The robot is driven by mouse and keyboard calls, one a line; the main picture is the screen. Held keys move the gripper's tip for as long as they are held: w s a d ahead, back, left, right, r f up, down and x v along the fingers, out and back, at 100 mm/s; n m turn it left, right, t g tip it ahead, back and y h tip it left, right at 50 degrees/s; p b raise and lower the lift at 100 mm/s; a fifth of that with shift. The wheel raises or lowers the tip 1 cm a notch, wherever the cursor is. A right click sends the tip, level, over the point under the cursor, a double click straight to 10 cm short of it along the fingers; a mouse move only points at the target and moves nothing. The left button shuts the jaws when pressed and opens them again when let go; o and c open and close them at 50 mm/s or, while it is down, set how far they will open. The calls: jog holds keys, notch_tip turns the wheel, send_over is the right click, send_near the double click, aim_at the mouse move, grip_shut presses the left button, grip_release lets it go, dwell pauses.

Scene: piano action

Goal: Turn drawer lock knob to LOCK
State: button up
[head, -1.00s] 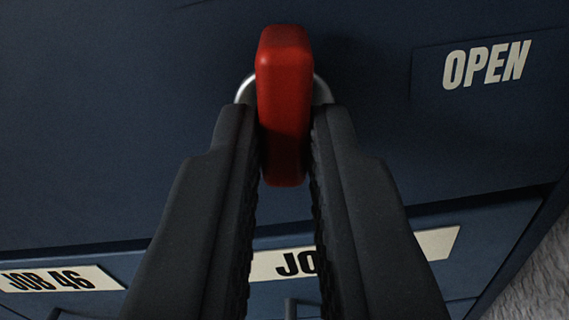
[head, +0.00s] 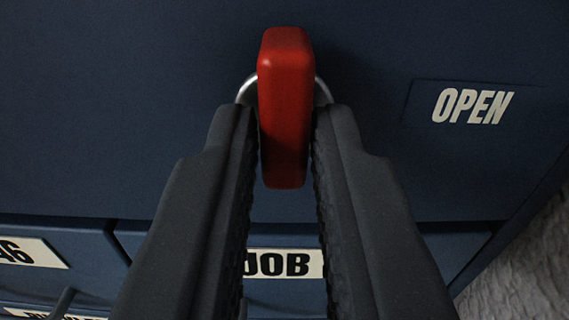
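The red lock knob (head: 285,80) is an upright bar in the upper middle of the head view, with a silver ring (head: 246,88) behind it on a dark blue panel. My gripper (head: 285,118) has one black finger on each side of the knob, and both fingers appear to press against it. The lower part of the knob lies between the fingers. A pale OPEN label (head: 472,106) is on the panel to the right of the knob. No LOCK label shows in this view.
A grey textured surface (head: 525,265) shows at the lower right.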

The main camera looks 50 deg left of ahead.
jog(key=o, duration=0.3)
jog(key=shift+a, duration=0.15)
jog(key=b+v, duration=0.4)
jog(key=v, duration=1)
jog(key=shift+w, duration=0.15)
jog(key=w+d+r+m+t+h+b, duration=0.2)
jog(key=d+m+t+h+b, duration=0.25)
jog(key=m, duration=0.35)
jog(key=s+d+f+m+h+b, duration=0.1)
jog(key=s+d+f+h+b, duration=0.1)
jog(key=s+f+h, duration=0.3)
jog(key=s+d+f+m+h+b, duration=0.1)
jog(key=s+d+f+h+b, duration=0.1)
jog(key=s+f, duration=0.7)
notch_tip(320, 180, down, 5)
jog(key=d+h, duration=0.1)
jog(key=h, duration=0.1)
jog(key=shift+s+m+h, duration=0.3)
jog(key=shift+h, duration=0.05)
